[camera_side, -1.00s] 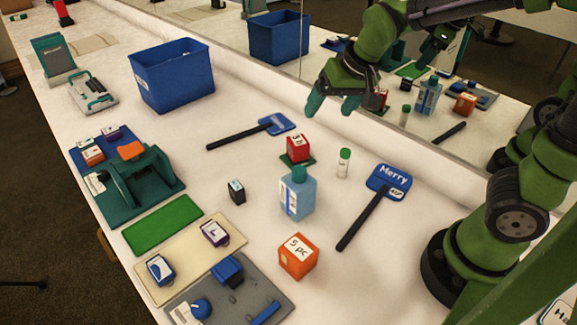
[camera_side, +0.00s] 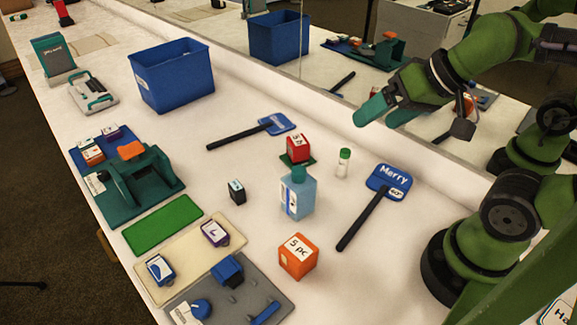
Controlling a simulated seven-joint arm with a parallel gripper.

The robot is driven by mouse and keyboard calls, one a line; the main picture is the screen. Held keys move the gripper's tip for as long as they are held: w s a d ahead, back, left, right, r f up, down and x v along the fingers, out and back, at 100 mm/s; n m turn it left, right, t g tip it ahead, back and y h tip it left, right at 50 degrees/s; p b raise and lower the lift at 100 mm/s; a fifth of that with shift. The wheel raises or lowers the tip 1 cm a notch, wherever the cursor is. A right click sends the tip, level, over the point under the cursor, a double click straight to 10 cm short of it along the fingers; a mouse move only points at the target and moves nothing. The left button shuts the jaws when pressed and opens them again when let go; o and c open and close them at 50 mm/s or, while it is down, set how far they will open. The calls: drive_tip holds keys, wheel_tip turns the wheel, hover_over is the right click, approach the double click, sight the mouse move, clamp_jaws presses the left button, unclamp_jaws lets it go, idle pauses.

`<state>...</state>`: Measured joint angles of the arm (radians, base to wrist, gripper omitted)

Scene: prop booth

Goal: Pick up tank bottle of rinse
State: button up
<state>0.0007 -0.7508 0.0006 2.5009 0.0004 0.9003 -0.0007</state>
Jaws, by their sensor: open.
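The tank bottle of rinse (camera_side: 301,197) looks like the light-blue rectangular bottle with a teal cap and a pale label. It stands upright on the white table near the middle of the view. My gripper (camera_side: 377,116) is open and empty, with teal fingertips. It is in the air to the upper right of the bottle, well apart from it, in front of the mirror. Nothing hides the bottle.
A red cube (camera_side: 298,148) on a green base stands just behind the bottle, with a green-capped vial (camera_side: 343,163) to its right. A blue paddle (camera_side: 389,182) lies to the right. An orange cube (camera_side: 298,256) stands in front. A blue bin (camera_side: 172,76) is at the back left.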

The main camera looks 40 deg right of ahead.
drive_tip(key=shift+o, duration=0.5)
drive_tip(key=shift+o, duration=0.5)
drive_tip(key=n+g+h, duration=0.2)
drive_tip(key=n+g, duration=0.1)
drive_tip(key=g, duration=0.4)
hover_over(299, 181)
drive_tip(key=w+d, duration=0.2)
drive_tip(key=f, duration=1.2)
drive_tip(key=shift+s+a+f, duration=0.2)
drive_tip(key=shift+s+f, duration=0.1)
drive_tip(key=shift+s, duration=0.05)
drive_tip(key=shift+s+a+f, duration=0.1)
drive_tip(key=shift+a+f, duration=0.05)
drive_tip(key=shift+f, duration=1.25)
drive_tip(key=shift+a+f, duration=0.15)
drive_tip(key=shift+f, duration=1.2)
